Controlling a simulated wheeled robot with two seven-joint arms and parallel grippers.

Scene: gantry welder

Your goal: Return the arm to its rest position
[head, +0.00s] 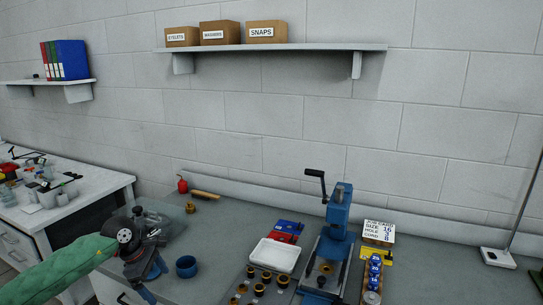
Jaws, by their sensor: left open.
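My left arm, in a green sleeve, comes in from the left in the head view. Its dark gripper (152,279) is over the left part of the grey workbench (215,232), fingers pointing down. It is open, and I see nothing held between the fingers. My right gripper is not in view.
A blue press (338,225) with a black lever stands right of centre. Near it are a white tray (274,255), a job card (379,231) and blue-topped pots (374,270). The bench between cup and tray is clear.

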